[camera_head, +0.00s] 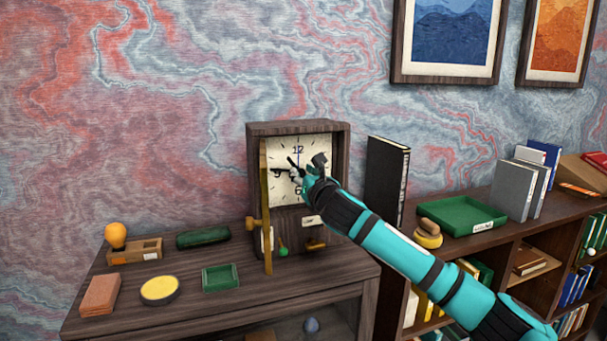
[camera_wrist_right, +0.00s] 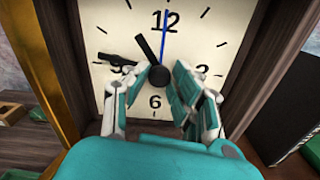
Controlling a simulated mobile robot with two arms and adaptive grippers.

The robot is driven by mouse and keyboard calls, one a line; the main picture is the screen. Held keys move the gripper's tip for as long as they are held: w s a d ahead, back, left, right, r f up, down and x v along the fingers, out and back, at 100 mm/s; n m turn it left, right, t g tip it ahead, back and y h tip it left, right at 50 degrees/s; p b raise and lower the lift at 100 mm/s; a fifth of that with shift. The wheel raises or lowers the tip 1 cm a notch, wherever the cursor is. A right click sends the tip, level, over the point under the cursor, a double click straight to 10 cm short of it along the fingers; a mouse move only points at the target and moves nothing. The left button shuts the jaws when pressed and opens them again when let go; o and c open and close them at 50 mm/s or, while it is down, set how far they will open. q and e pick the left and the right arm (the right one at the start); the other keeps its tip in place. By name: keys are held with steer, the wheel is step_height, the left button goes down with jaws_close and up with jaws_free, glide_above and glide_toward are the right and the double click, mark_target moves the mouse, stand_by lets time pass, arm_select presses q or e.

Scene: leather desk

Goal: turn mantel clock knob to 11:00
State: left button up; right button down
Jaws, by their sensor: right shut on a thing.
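The mantel clock (camera_head: 339,140) is a dark wooden case with a cream face (camera_head: 311,145), standing upright on the desk. Its brass-coloured door (camera_head: 264,210) stands open, seen nearly edge-on at the left. In the right wrist view, the dark round knob (camera_wrist_right: 159,77) is at the face's centre. A thin blue hand (camera_wrist_right: 164,38) points to 12. A short black hand (camera_wrist_right: 148,46) points up-left, near the 11 position. A longer black hand (camera_wrist_right: 115,60) points left and slightly up. My right gripper (camera_head: 307,171) is at the face, its fingers shut on the knob. My left gripper is out of view.
A black book (camera_head: 386,182) stands close right of the clock, beside my right arm. A green tray (camera_head: 461,216) lies on the right shelf. A yellow disc (camera_head: 160,290), small green tray (camera_head: 220,278) and reddish block (camera_head: 100,294) lie on the desk at left.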

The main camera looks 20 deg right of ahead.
steer(key=m+p, duration=0.1)
steer(key=m, duration=0.2)
steer(key=shift+r+p, duration=0.1)
steer(key=shift+p, duration=0.3)
steer(key=m+p, duration=0.1)
steer(key=m, duration=0.3)
steer(key=shift+m+p, duration=0.3)
steer(key=shift+m, duration=0.1)
steer(key=m, duration=0.3)
steer(key=shift+m+p, duration=0.3)
steer(key=shift+p, duration=0.05)
steer(key=m, duration=0.4)
steer(key=shift+d+f, duration=0.1)
steer(key=shift+f, duration=0.15)
steer(key=shift+m, duration=0.3)
steer(key=c, duration=1.1)
jaws_free()
steer(key=s, duration=1.2)
steer(key=shift+d, duration=0.25)
